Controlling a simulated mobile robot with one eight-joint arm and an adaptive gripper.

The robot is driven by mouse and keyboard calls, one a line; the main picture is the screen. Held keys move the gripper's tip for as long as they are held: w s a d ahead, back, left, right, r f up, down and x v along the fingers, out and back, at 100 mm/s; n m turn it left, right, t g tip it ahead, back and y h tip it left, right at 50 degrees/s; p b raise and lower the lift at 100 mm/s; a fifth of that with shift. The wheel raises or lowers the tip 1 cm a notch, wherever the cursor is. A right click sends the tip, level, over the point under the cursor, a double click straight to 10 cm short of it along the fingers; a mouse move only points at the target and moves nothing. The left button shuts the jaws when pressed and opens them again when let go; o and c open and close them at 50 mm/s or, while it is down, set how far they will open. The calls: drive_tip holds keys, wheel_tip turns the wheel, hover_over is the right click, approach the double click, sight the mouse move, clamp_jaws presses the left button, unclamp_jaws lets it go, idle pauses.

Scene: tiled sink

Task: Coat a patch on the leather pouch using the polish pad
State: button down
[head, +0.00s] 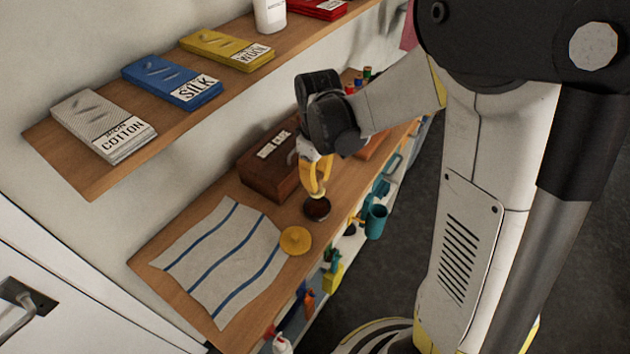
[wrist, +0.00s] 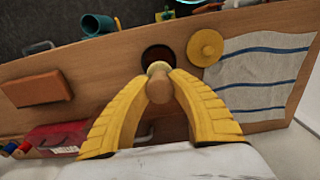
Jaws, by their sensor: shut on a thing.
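My gripper (head: 317,188) has yellow fingers pointing down over the wooden bench. It is shut on the polish pad, whose rounded tan knob (wrist: 159,88) shows between the fingers in the wrist view. The pad's pale lower end (head: 317,196) is at or just above an open round tin of dark polish (head: 317,209); I cannot tell whether they touch. The tin also shows in the wrist view (wrist: 160,54). The leather pouch seems to be the flat orange-brown rectangle (wrist: 37,88) farther along the bench; in the head view it is partly hidden behind my arm (head: 374,146).
A round yellow lid (head: 295,240) lies beside the tin, next to a striped cloth (head: 222,262). A brown labelled box (head: 270,168) stands close behind my gripper. A shelf (head: 95,180) with folded cloths overhangs the back. A teal cup (head: 375,222) hangs at the front edge.

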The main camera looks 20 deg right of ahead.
sight(317, 194)
drive_tip(key=shift+d+f+b, duration=0.15)
drive_tip(key=shift+f+b, duration=0.3)
drive_tip(key=shift+f, duration=0.3)
drive_tip(key=shift+f+b, duration=1.6)
drive_tip(key=shift+f, duration=0.6)
drive_tip(key=shift+f+b, duration=0.5)
drive_tip(key=shift+b, duration=0.05)
drive_tip(key=shift+r, duration=0.1)
drive_tip(key=shift+r+p, duration=2.6)
drive_tip(key=shift+r, duration=0.85)
drive_tip(key=shift+w+f, duration=0.1)
